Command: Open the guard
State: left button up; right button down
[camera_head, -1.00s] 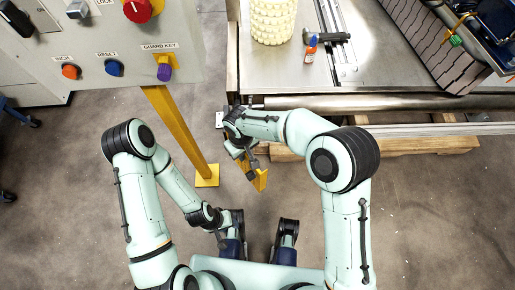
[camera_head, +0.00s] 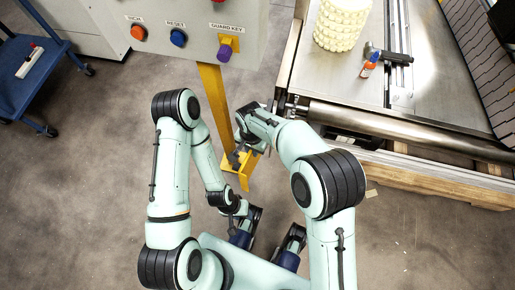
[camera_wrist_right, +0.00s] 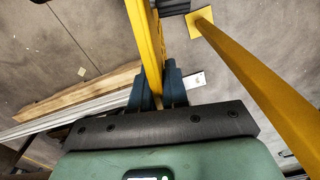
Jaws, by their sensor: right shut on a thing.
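A yellow bar, which looks like part of the guard, stands between the fingers of my right gripper in the right wrist view (camera_wrist_right: 150,45). My right gripper (camera_wrist_right: 158,90) is shut on it, with a dark finger on each side. In the head view my right gripper (camera_head: 240,158) is in front of the foot of a yellow post, and a yellow piece (camera_head: 244,182) shows just below it. The guard's full shape is hidden. My left gripper (camera_head: 236,208) hangs low near my base, small and partly hidden; its jaws are unclear.
The yellow post (camera_head: 213,95) holds up a grey control box (camera_head: 188,45) with a purple guard key (camera_head: 225,53). It also shows close by in the right wrist view (camera_wrist_right: 245,75). The conveyor frame's roller (camera_head: 400,124) is at right. A blue cart (camera_head: 60,75) stands at left.

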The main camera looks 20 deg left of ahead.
jog(key=shift+a+m, duration=0.25)
jog(key=shift+m, duration=0.15)
jog(key=c, duration=1.2)
grip_release()
jog(key=shift+r, duration=0.1)
notch_tip(320, 180, up, 13)
jog(key=shift+r+p, duration=0.15)
jog(key=shift+p, duration=0.95)
